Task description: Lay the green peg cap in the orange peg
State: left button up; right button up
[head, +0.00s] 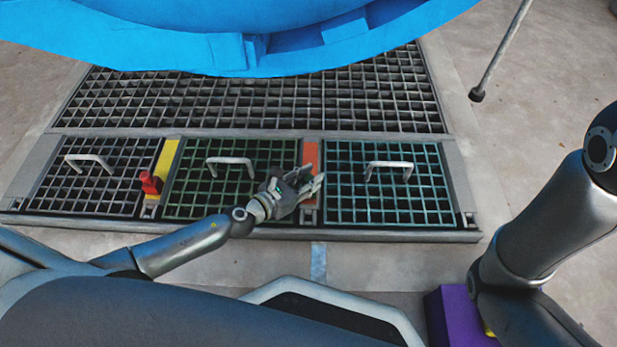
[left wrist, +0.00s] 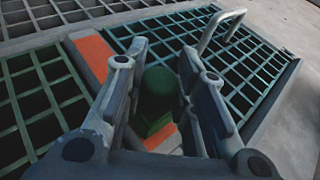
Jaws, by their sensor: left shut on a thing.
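The green peg cap (left wrist: 157,92) is between the fingers of my left gripper (left wrist: 164,65), which is shut on it. In the head view my left gripper (head: 308,184) is over the front end of the orange strip (head: 311,155), and I cannot make out the cap there. The orange strip also shows in the left wrist view (left wrist: 92,55), behind and below the cap. I cannot tell whether the cap touches the orange part. My right gripper is not in view.
A red peg cap (head: 151,183) stands on the yellow strip (head: 166,158). Handled grates (head: 232,196) flank the strips, with metal handles (head: 388,166) rising from them. A large blue vessel (head: 200,40) overhangs the back. A purple box (head: 447,318) is at lower right.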

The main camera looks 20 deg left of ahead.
pick_arm(q)
jog(key=shift+f, duration=0.3)
jog(key=o, duration=1.1)
jog(key=shift+r, duration=0.1)
jog(key=shift+v, duration=6)
